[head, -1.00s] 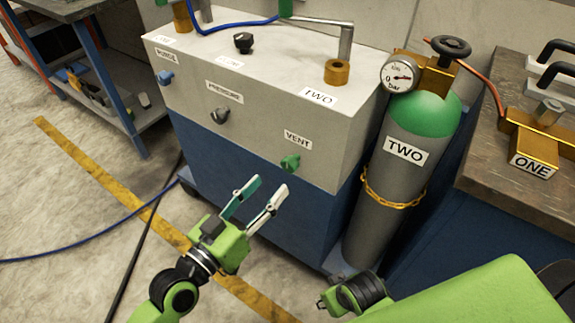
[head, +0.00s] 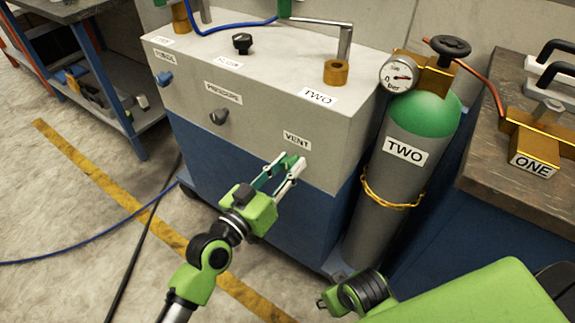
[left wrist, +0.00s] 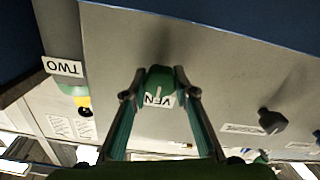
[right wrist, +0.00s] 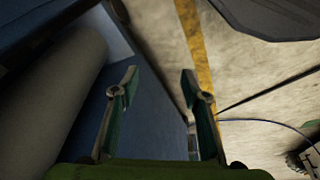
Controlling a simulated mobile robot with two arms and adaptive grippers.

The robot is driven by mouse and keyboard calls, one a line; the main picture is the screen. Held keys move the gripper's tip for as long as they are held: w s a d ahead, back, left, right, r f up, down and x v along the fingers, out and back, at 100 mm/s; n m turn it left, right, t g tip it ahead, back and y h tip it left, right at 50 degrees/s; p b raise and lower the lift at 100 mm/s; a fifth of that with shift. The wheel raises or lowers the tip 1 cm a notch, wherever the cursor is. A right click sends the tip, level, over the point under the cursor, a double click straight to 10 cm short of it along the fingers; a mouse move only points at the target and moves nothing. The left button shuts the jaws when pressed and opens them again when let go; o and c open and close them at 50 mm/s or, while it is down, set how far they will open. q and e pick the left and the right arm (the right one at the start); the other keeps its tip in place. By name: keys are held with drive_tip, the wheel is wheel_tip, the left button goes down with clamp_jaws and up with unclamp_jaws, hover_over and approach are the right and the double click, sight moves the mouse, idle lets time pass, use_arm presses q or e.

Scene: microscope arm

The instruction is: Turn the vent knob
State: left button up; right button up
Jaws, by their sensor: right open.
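The green vent knob (left wrist: 160,80) sits on the front face of the grey-topped cabinet, just under the VENT label (head: 296,140). In the head view it is mostly hidden behind my left fingers. My left gripper (head: 289,161) reaches up to the panel from the front. In the left wrist view its fingertips (left wrist: 160,74) lie on both sides of the knob and appear to touch it. My right gripper (right wrist: 160,72) is open and empty, pointing down beside the blue cabinet side and the floor.
A black knob (head: 242,43) is on top. A grey cylinder (head: 386,190) labelled TWO stands close at right. A blue hose (head: 90,248) lies on the floor.

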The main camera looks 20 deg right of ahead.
use_arm(q)
drive_tip(key=c, duration=0.3)
